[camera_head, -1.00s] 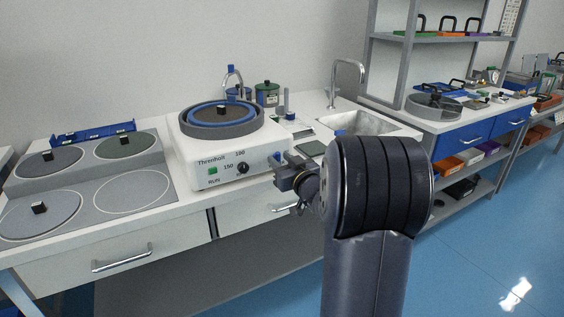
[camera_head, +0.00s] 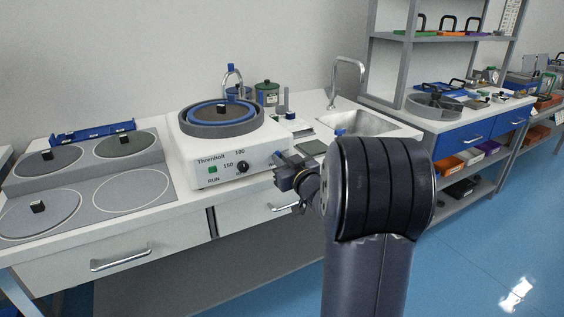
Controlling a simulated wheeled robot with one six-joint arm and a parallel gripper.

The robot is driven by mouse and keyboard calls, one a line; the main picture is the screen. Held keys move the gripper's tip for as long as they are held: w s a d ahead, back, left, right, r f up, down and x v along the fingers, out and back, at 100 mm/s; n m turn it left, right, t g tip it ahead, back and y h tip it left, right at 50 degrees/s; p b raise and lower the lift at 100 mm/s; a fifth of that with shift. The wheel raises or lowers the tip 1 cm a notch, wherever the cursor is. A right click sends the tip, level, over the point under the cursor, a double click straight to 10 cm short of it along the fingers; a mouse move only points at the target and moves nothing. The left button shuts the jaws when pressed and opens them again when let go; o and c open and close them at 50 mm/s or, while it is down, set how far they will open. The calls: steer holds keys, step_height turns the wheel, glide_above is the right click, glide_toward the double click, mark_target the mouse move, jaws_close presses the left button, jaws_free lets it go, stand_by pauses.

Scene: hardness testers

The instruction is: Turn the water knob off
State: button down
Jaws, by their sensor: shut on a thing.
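The white grinding machine (camera_head: 202,176) stands on the bench with a round grey and blue platen on top. Its front panel has a green RUN button (camera_head: 212,183) and a black dial (camera_head: 242,167). My gripper (camera_head: 280,163) is at the right end of this panel, shut on a small knob there, which I take for the water knob. The jaws hide the knob and any label, so how far it is turned cannot be seen. A thin metal spout with a blue top (camera_head: 231,69) rises behind the platen; I cannot see any water flow.
My arm fills the lower right centre and hides part of the bench front. Plates with black-handled discs (camera_head: 38,208) lie at left. A sink (camera_head: 366,124) with a tall tap (camera_head: 345,62) is at right. Drawer handles (camera_head: 121,258) stick out below the bench top.

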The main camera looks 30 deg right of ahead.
steer(key=shift+a+f+n+b, duration=0.15)
steer(key=shift+n+b, duration=2.55)
steer(key=shift+n, duration=1.55)
steer(key=shift+a+f+n+b, duration=0.15)
steer(key=shift+n+b, duration=2.5)
steer(key=shift+n, duration=1.6)
steer(key=shift+d, duration=0.1)
steer(key=c, duration=1.5)
jaws_free()
steer(key=shift+r, duration=0.1)
steer(key=shift+o, duration=0.2)
